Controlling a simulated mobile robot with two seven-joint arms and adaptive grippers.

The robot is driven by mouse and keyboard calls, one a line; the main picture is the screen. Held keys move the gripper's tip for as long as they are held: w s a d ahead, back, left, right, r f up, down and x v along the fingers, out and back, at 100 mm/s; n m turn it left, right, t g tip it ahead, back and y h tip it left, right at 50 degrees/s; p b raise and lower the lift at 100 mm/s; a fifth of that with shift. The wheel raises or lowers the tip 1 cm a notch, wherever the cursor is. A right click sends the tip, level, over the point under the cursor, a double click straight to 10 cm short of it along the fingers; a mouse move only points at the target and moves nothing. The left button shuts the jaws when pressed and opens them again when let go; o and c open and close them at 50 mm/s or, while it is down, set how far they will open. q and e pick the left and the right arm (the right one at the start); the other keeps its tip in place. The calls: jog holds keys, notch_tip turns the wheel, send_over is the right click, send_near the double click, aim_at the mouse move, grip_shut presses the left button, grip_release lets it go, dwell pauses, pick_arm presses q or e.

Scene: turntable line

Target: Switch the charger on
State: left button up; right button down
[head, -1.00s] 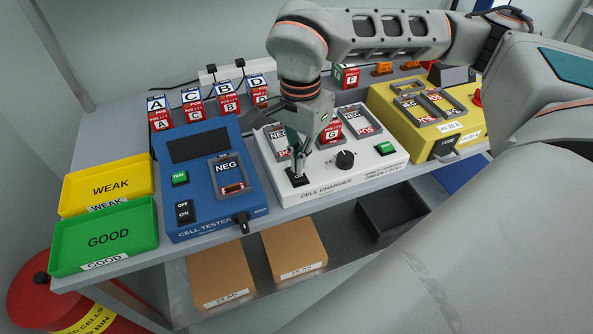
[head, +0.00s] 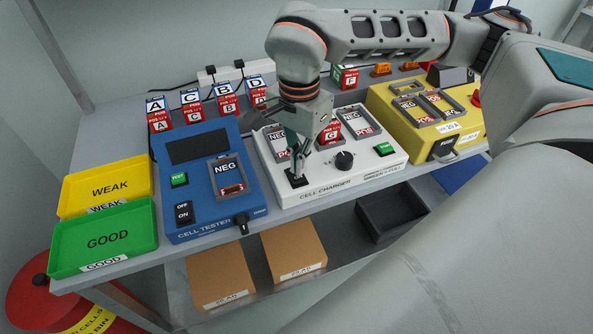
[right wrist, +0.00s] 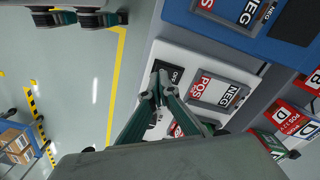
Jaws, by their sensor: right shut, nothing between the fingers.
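The white cell charger (head: 326,192) stands on the bench between the blue tester and the yellow unit. Its black rocker switch (head: 297,181) is at its front left corner. My right gripper (head: 297,174) is shut and empty, with its fingertips down at the switch and partly covering it. In the right wrist view the closed fingertips (right wrist: 160,76) lie over the black switch (right wrist: 174,73), where part of an "OFF" label shows. Whether they press it, I cannot tell. The charger also has a black knob (head: 344,161) and a green button (head: 384,148).
The blue cell tester (head: 205,205) stands left of the charger, and the yellow unit (head: 450,125) right of it. Yellow WEAK (head: 75,203) and green GOOD (head: 70,263) trays lie at the far left. Labelled cells (head: 194,113) stand behind. Cardboard boxes (head: 222,262) are on the lower shelf.

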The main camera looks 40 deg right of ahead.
pick_arm(q)
jog(key=shift+w+a+f, duration=0.1)
jog(key=shift+w, duration=0.1)
pick_arm(e)
jog(key=shift+f, duration=0.35)
pick_arm(q)
jog(key=shift+s+f+b, duration=0.45)
jog(key=shift+f, duration=0.1)
pick_arm(e)
jog(key=shift+f, duration=0.7)
pick_arm(q)
jog(key=shift+w+r, duration=0.1)
jog(key=shift+w, duration=0.05)
pick_arm(e)
jog(key=shift+r+p, duration=0.3)
jog(key=shift+r, duration=0.15)
jog(key=shift+r+p, duration=1)
jog(key=shift+r, duration=0.35)
jog(key=shift+r+p, duration=0.6)
jog(key=shift+r, duration=0.2)
jog(key=shift+r+p, duration=0.75)
jog(key=shift+r, duration=0.2)
pick_arm(q)
notch_tip(320, 180, up, 7)
jog(key=w, duration=0.2)
jog(key=shift+r+t, duration=0.2)
jog(key=shift+t, duration=0.2)
jog(key=shift+w+f, duration=0.1)
pick_arm(e)
jog(key=shift+f, duration=0.1)
